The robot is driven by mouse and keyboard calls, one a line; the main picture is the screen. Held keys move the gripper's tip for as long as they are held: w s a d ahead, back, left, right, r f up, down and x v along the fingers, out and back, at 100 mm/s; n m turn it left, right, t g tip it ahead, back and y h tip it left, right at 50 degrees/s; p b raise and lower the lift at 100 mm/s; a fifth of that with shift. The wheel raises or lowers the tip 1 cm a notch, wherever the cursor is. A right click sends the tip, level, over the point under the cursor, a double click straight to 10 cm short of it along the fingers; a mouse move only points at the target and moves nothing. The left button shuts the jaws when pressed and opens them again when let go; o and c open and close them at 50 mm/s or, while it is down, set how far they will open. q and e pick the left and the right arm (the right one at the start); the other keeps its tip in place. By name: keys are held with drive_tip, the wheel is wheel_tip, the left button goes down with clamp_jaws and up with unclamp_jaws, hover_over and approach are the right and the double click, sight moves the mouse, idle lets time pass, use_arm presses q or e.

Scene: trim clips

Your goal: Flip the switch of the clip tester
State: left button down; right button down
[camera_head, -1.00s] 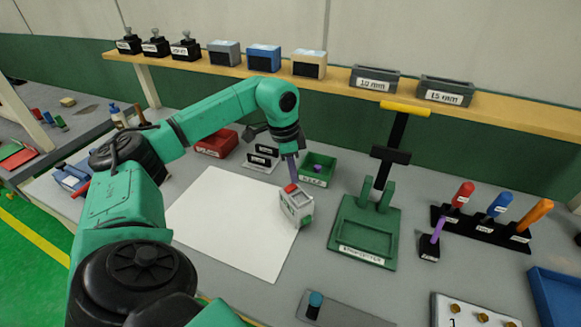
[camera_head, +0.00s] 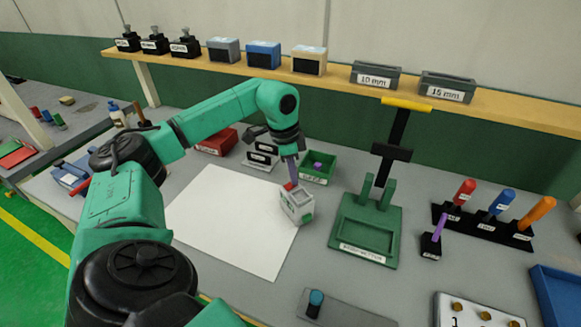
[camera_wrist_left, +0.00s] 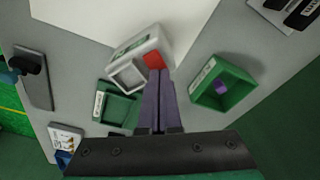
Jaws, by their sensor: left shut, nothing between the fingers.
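The clip tester looks to be the small pale grey box (camera_head: 298,207) near the right edge of the white sheet in the head view. It also shows in the left wrist view (camera_wrist_left: 132,62). Its red switch (camera_wrist_left: 154,60) is on the side toward my fingers. My left gripper (camera_head: 292,180) points down at the box, its two purple fingers pressed together with nothing between them. In the wrist view the fingertips (camera_wrist_left: 160,73) are at the red switch; whether they touch it I cannot tell. The switch's position is partly hidden. My right gripper is not in view.
A green press (camera_head: 337,235) with a yellow handle stands right of the box. A green bin (camera_head: 329,168) with a purple piece lies behind it. The white sheet (camera_head: 215,220) is bare. A rack of coloured tools (camera_head: 485,228) stands at the right.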

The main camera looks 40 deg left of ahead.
use_arm(q)
drive_tip(key=shift+f, duration=0.2)
wheel_tip(320, 180, up, 7)
drive_tip(key=p, duration=0.6)
drive_tip(key=shift+r, duration=0.1)
idle(0.4)
